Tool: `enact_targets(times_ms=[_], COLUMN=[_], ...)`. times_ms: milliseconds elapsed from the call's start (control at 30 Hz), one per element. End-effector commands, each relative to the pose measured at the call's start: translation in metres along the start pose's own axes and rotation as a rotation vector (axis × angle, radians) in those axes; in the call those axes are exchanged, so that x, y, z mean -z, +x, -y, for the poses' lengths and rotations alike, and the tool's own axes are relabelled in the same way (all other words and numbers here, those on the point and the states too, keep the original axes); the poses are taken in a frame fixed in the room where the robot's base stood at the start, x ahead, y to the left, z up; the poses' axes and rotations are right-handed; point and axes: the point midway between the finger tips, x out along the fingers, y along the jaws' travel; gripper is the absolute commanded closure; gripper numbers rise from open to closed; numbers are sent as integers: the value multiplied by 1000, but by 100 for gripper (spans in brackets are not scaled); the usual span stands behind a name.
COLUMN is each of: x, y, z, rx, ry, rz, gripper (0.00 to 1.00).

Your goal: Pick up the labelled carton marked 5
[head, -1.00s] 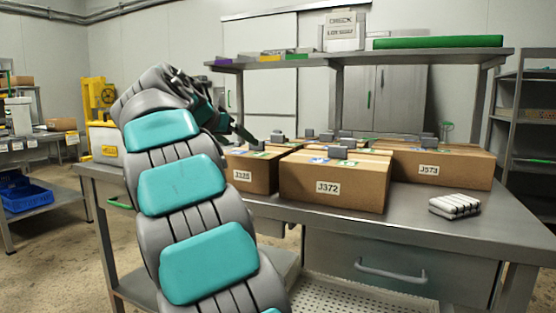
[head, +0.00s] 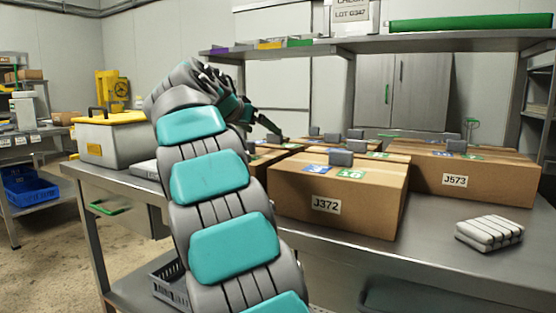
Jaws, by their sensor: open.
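Several brown cardboard cartons with grey blocks on top stand on a steel table. The front carton reads J372 (head: 365,205) and has a blue and a green sticker on top; the green one seems to read 16. The right carton reads J573 (head: 490,187). Another carton (head: 258,165) is partly hidden behind my arm, and more stand behind. I cannot make out a 5 on any sticker. My gripper (head: 270,130) is open, small and dark, above the back-left cartons. I cannot tell how far above them it is, and it appears empty.
A white bundle (head: 489,232) lies on the table (head: 430,257) at right. A grey box with a yellow lid (head: 108,140) stands at left.

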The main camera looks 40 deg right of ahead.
Motion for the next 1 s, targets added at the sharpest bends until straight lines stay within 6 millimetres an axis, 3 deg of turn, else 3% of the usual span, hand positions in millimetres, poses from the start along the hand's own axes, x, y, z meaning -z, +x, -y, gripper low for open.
enact_targets(times_ms=[267, 533, 800, 1000], x=[4, 9, 8, 8], y=[22, 59, 64, 64], z=[-1, -4, -4, -4], rx=[1, 1, 2, 1], ry=[0, 0, 0, -1], rz=[-1, 0, -2, -2], gripper=[2, 2, 2, 25])
